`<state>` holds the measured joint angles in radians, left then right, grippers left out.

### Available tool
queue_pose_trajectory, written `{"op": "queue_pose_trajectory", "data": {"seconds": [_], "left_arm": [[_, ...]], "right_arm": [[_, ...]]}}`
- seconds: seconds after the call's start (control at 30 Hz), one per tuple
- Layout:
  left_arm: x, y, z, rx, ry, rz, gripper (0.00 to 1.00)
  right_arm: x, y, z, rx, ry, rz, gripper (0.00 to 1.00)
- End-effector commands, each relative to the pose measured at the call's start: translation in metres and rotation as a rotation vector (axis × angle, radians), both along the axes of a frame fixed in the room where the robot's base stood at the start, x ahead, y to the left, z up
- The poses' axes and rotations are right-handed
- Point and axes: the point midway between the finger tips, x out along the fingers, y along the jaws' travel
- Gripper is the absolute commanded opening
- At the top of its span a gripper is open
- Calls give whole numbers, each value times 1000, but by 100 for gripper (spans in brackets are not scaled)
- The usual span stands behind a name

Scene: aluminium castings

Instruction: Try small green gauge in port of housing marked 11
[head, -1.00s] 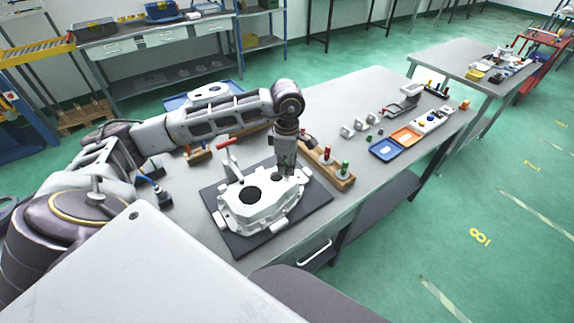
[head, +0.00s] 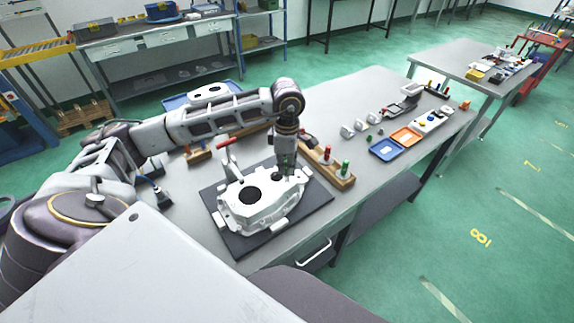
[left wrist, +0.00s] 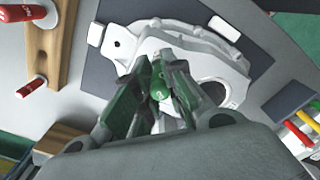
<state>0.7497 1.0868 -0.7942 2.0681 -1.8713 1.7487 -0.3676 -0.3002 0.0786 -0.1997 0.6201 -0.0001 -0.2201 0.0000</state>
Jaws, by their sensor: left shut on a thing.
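A white cast housing (head: 232,212) sits on a dark mat (head: 311,209) on the grey bench. I cannot read any number on it. My left gripper (head: 284,173) points down over the housing's far right part, beside the large dark round opening. In the left wrist view the left gripper (left wrist: 158,100) is shut on the green gauge (left wrist: 160,84), whose rounded green end shows between the fingers. The housing (left wrist: 166,40) lies right behind it. The gauge's lower end and the port under it are hidden, so I cannot tell how deep it sits. My right gripper is not in view.
A wooden rack (head: 343,182) with red- and green-handled gauges stands close to the right of the housing. Blue (head: 386,150) and orange (head: 405,136) trays and small castings lie farther right.

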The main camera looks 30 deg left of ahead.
Motion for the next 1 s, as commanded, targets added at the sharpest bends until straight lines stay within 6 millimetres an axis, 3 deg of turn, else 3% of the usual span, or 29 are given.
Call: {"op": "queue_pose_trajectory", "data": {"seconds": [1.0], "left_arm": [[0, 0, 0, 0, -1, 0, 0]], "right_arm": [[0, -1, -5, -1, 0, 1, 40]]}}
